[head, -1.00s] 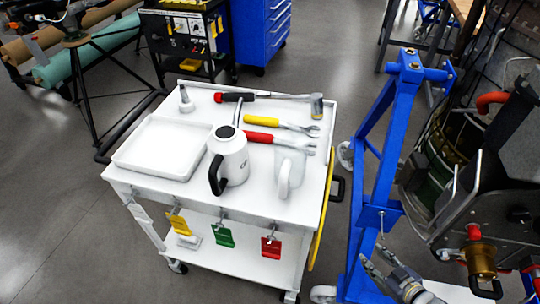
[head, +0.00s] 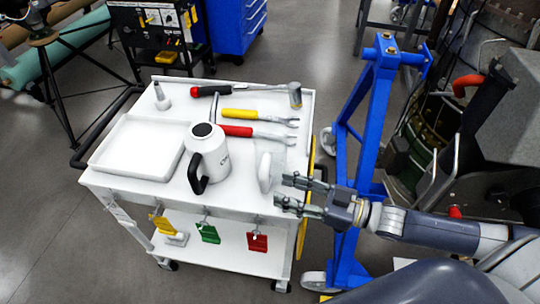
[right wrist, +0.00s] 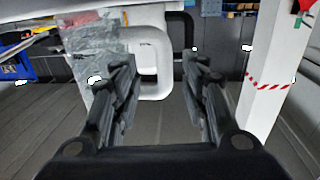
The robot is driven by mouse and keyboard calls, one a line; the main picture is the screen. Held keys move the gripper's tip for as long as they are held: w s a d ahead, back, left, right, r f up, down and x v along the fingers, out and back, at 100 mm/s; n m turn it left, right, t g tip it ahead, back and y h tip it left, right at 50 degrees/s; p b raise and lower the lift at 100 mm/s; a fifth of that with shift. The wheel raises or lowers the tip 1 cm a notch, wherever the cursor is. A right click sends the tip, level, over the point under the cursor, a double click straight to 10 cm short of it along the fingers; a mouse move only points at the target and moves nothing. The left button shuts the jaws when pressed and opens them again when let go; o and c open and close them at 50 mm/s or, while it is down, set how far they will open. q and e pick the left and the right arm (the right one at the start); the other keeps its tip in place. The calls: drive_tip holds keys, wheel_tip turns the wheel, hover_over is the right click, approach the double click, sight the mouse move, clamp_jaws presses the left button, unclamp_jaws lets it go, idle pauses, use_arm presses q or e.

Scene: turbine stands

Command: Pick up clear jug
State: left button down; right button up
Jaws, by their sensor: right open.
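The clear jug (head: 278,158) stands upright near the right edge of the white cart, with its thick white handle (head: 264,172) facing the front. My right gripper (head: 283,191) is open and empty, reaching in from the right beside the jug at the cart's right edge. In the right wrist view the jug's see-through body (right wrist: 92,45) is at upper left. The handle (right wrist: 153,88) appears between the two open fingers (right wrist: 158,66), seemingly ahead of them; I cannot tell whether they touch it. My left gripper is not in view.
The white cart (head: 150,187) also holds a white kettle (head: 213,160), a white tray (head: 135,173), a hammer (head: 245,89), and yellow-handled and red-handled tools (head: 240,114). A blue stand (head: 371,120) rises just right of the cart, behind my right arm.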

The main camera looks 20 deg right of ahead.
sight(264, 185)
drive_tip(key=shift+p+x, duration=0.55)
drive_tip(key=shift+x, duration=2.65)
drive_tip(key=shift+s+a, duration=0.1)
drive_tip(key=shift+s, duration=0.15)
clamp_jaws()
